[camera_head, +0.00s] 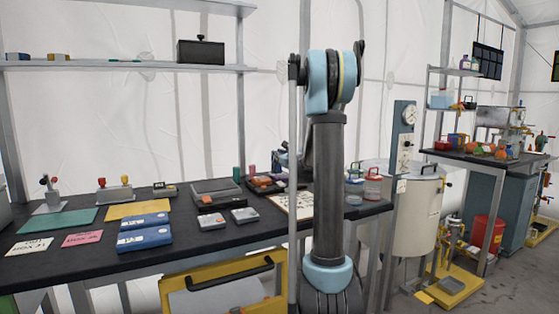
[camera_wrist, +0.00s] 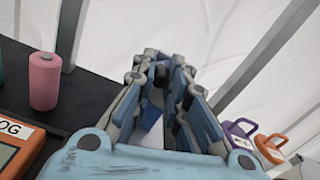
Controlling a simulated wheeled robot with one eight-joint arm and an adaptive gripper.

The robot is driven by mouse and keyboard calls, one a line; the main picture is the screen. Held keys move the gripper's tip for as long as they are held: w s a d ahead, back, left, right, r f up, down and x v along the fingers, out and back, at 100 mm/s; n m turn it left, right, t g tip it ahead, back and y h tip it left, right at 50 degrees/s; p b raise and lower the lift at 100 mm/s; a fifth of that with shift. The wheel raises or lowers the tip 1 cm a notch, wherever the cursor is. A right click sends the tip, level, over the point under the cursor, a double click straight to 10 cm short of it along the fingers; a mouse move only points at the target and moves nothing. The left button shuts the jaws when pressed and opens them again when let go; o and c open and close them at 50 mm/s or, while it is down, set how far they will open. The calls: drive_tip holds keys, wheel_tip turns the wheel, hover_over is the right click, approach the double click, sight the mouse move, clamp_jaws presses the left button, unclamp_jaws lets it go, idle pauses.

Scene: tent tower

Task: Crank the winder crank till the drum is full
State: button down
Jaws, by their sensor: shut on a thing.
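My gripper (camera_wrist: 160,75) points away over the black bench in the wrist view. Its blue and grey fingers are drawn together on a small piece, which I take to be the winder crank. Only a pale blue and white bit (camera_wrist: 152,112) shows between the fingers; the rest of the crank is hidden. The drum and how full it is cannot be made out. In the head view my arm stands in front of this part of the bench and hides the grip.
A pink spool (camera_wrist: 45,80) and an orange device (camera_wrist: 12,155) stand left of my gripper. Purple (camera_wrist: 238,135) and orange (camera_wrist: 270,148) handled items lie to its right. The bench (camera_head: 80,265) holds blue boxes (camera_head: 144,230). A large pale tank (camera_head: 415,215) stands right of my arm.

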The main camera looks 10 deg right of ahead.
drive_tip(key=shift+d+m, duration=0.1)
drive_tip(key=shift+m, duration=0.2)
drive_tip(key=c, duration=1.6)
unclamp_jaws()
drive_tip(key=shift+o, duration=0.2)
drive_tip(key=v, duration=1.2)
drive_tip(key=shift+w, duration=0.1)
